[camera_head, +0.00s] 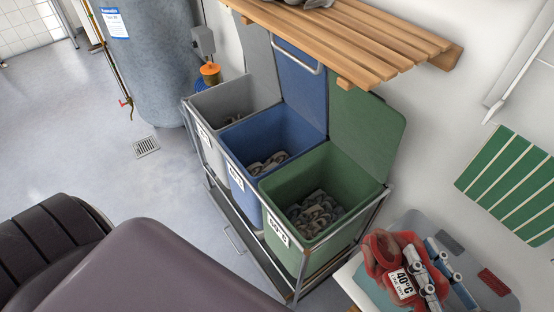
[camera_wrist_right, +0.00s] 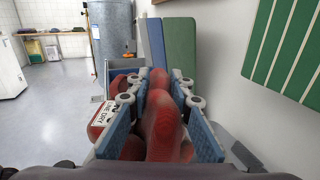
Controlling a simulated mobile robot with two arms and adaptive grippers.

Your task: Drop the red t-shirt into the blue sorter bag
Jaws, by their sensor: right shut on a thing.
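The red t-shirt (camera_head: 376,252) is bunched up, with a white "40°C line dry" tag (camera_head: 402,284). My right gripper (camera_head: 420,262) is shut on it at the lower right of the head view. In the right wrist view the shirt (camera_wrist_right: 162,125) bulges between the two blue-padded fingers of the gripper (camera_wrist_right: 158,95). The blue sorter bag (camera_head: 240,148) is the middle one of three, its lid up behind it, with several grey-brown items inside. The shirt is well to the right of the blue bag, beyond the green one. My left gripper is not in view.
A grey bag (camera_head: 205,108) and a green bag (camera_head: 280,190) flank the blue one in a metal frame (camera_head: 296,285), lids raised. A slatted wooden shelf (camera_head: 360,45) overhangs behind. A tank (camera_head: 160,60) stands at the back left. A light surface (camera_head: 345,280) lies below the shirt.

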